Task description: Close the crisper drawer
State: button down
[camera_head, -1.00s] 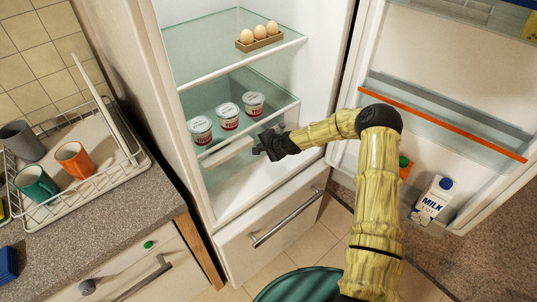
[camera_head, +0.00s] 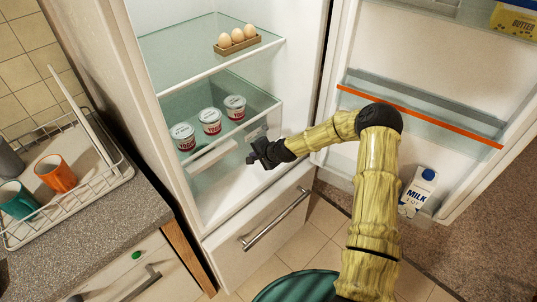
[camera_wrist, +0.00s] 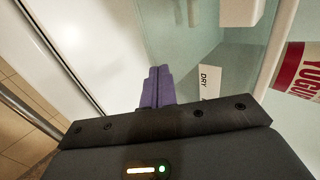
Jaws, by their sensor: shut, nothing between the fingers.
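The clear crisper drawer is in the lower part of the open fridge in the head view, with a white handle (camera_head: 212,157) on its front. A small pale label (camera_head: 257,132) is on the right of that front; it reads "DRY" in the wrist view (camera_wrist: 207,82). My gripper (camera_head: 252,156) is just right of the handle, in front of the label. Its purple fingers (camera_wrist: 157,86) are together with nothing between them. In the wrist view they point along the clear panel; I cannot tell whether they touch it.
Several things surround the drawer: yogurt cups (camera_head: 210,121) behind the clear front, and eggs (camera_head: 237,36) on the shelf above. A lower drawer with a metal handle (camera_head: 275,220) is below. The open fridge door holds a milk carton (camera_head: 417,192) at right. A counter with a dish rack (camera_head: 100,190) is left.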

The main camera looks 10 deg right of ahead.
jog(key=v, duration=0.9)
jog(key=shift+b, duration=0.4)
jog(key=shift+w+r, duration=0.1)
jog(key=shift+w, duration=0.1)
jog(key=s+d+r+n+g+h+p, duration=0.1)
jog(key=s+d+r+n+h+p, duration=0.1)
jog(key=s+r, duration=0.4)
jog(key=s+d+r+n+g+h+p, duration=0.1)
jog(key=s+r+n, duration=0.4)
jog(key=s, duration=0.8)
jog(key=s+d+r+n+g+h+p, duration=0.2)
jog(key=s+d+r+n+g+p, duration=0.1)
jog(key=s+r, duration=0.5)
jog(key=shift+s+d+r+n+h, duration=0.2)
jog(key=shift+s+r+n+h, duration=0.15)
jog(key=shift+s, duration=0.35)
